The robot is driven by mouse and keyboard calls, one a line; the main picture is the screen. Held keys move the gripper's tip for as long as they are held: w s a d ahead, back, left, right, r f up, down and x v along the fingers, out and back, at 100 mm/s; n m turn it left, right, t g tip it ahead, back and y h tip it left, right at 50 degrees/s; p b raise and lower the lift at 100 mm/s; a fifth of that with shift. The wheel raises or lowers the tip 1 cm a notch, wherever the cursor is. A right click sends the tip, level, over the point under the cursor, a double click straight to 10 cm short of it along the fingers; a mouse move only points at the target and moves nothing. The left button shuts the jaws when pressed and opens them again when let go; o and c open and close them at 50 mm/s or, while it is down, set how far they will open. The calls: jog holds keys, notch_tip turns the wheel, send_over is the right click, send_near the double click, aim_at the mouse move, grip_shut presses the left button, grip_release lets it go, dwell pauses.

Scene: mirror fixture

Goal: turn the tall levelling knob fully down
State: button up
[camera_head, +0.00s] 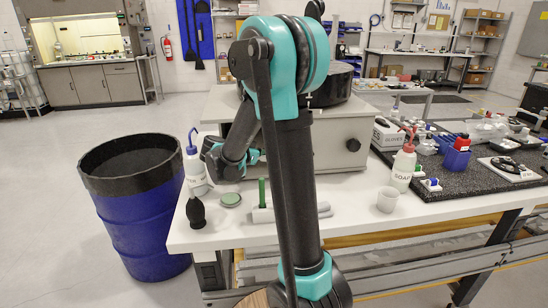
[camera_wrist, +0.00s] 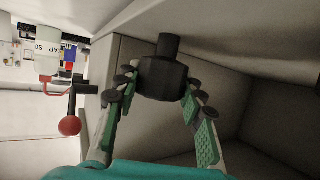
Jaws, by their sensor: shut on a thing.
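The tall levelling knob is a dark, faceted knob with a narrower stem (camera_wrist: 164,78) in the wrist view. It sits under a pale overhanging surface. My gripper (camera_wrist: 150,95) has its two green-padded fingers on either side of the knob, closed on it. In the head view, my arm covers much of the fixture, a grey box-shaped housing (camera_head: 330,115) on the white bench, and my wrist is at its left side. The gripped knob cannot be made out there.
A red ball on a black lever (camera_wrist: 69,126) stands left of the fingers in the wrist view. In the head view, a wash bottle (camera_head: 195,172), a black bulb (camera_head: 195,212) and a green-topped disc (camera_head: 230,199) stand close by. A blue barrel (camera_head: 145,225) is at the left.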

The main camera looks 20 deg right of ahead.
jog(key=shift+m+g+h, duration=0.3)
jog(key=shift+m+g, duration=0.1)
jog(key=o, duration=1.2)
jog(key=shift+n+t, duration=0.3)
